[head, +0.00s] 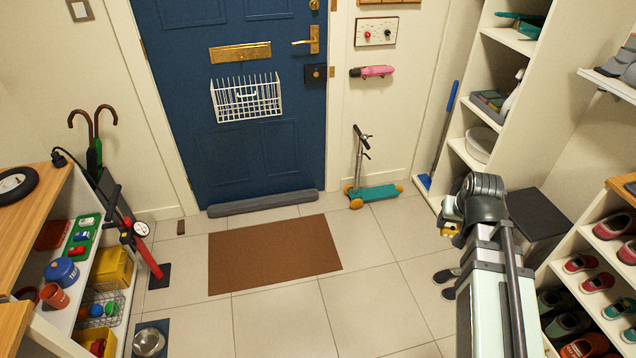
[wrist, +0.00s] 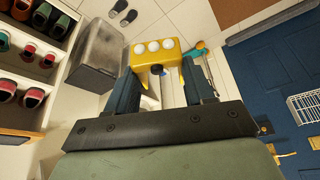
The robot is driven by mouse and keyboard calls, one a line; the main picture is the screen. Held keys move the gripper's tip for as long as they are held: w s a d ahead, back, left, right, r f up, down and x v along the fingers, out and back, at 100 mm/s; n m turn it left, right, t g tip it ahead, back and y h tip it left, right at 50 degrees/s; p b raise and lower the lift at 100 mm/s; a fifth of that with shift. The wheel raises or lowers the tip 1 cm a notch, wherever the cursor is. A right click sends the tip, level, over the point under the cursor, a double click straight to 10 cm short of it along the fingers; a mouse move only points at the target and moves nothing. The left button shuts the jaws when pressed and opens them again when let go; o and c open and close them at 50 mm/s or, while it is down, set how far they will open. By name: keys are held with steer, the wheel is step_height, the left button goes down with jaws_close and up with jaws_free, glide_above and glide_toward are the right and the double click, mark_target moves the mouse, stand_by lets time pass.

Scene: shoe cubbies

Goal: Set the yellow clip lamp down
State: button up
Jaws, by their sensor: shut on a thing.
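The yellow clip lamp (wrist: 157,52) is between the fingers of my gripper (wrist: 163,85) in the wrist view. It has a row of three pale round lights on its yellow body, and a dark part below. My gripper is shut on it and holds it up above the floor. In the head view only a small yellow bit of the lamp (head: 448,229) shows at the left of my gripper (head: 455,222); my arm hides the rest.
A dark grey box (head: 537,213) stands right of my arm, beside the shoe cubbies (head: 571,244). Tall shelves (head: 484,96) stand behind. Slippers (head: 447,283) lie on the floor. A teal scooter (head: 376,192) stands near the blue door (head: 240,150).

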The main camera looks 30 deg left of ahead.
steer(key=s+a+n+g+y, duration=0.1)
steer(key=s+a+n, duration=0.1)
steer(key=s+a, duration=0.6)
steer(key=s+a+n, duration=0.2)
steer(key=s+a, duration=0.1)
steer(key=a, duration=0.9)
steer(key=s+a+n+g+y, duration=0.1)
steer(key=s+a+n, duration=0.1)
steer(key=s+a, duration=0.6)
steer(key=s+a+n+g, duration=0.1)
steer(key=s+a+n, duration=0.5)
steer(key=s+a, duration=1.5)
steer(key=s+a+r+n+g+y, duration=0.15)
steer(key=s+a, duration=0.25)
steer(key=s, duration=1.2)
steer(key=s+a+n+g+h, duration=0.1)
steer(key=s+a+n, duration=0.25)
steer(key=s, duration=1.15)
steer(key=s+d+r+n+g, duration=0.2)
steer(key=s+n, duration=0.3)
steer(key=s, duration=4)
steer(key=s+a+r+n, duration=0.2)
steer(key=s+a, duration=0.6)
steer(key=a, duration=0.1)
steer(key=shift+g, duration=0.25)
steer(key=shift+s+d+f, duration=0.1)
steer(key=shift+f, duration=2.35)
steer(key=shift+s+f, duration=0.1)
steer(key=shift+f, duration=2.35)
steer(key=shift+f, duration=0.1)
